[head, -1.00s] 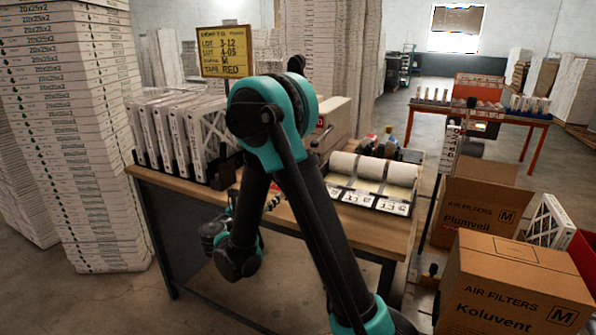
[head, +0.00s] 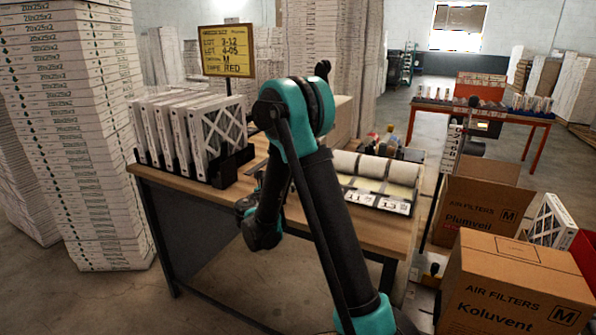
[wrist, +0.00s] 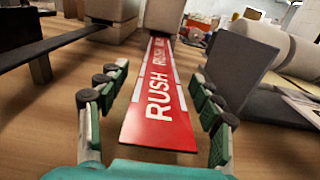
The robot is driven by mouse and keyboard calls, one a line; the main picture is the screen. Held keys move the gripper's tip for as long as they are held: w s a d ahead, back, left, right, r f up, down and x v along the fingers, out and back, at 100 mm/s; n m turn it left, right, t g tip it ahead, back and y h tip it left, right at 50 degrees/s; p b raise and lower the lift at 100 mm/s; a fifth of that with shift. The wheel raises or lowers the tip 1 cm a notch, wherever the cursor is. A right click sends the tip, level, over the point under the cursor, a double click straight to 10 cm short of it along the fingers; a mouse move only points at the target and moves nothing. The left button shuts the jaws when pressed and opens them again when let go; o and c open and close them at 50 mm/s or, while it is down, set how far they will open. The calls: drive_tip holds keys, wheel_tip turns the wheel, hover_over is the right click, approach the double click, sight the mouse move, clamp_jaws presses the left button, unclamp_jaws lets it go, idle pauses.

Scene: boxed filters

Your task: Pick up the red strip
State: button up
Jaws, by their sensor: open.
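The red strip (wrist: 160,105) shows in the wrist view, lettered "RUSH" in white. It runs away from me along the wooden table top, its near end wide and close to my gripper. My gripper (wrist: 158,120) is open, with one green-padded finger on each side of the strip and nothing between the pads but the view of the strip. I cannot tell whether the near end lies on the wood or sticks up from it. In the head view my arm hides the strip.
The workbench (head: 190,198) carries a rack of white filters (head: 205,130) at left and label rolls (head: 372,165) at right. A grey upright panel (wrist: 236,68) stands right of the strip. A yellow sign (head: 228,52) rises behind. Cartons (head: 515,285) stand on the floor at right.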

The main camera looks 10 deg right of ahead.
drive_tip(key=shift+w+d, duration=0.35)
drive_tip(key=shift+w, duration=0.25)
drive_tip(key=c, duration=0.9)
drive_tip(key=shift+o, duration=0.2)
drive_tip(key=shift+r, duration=0.15)
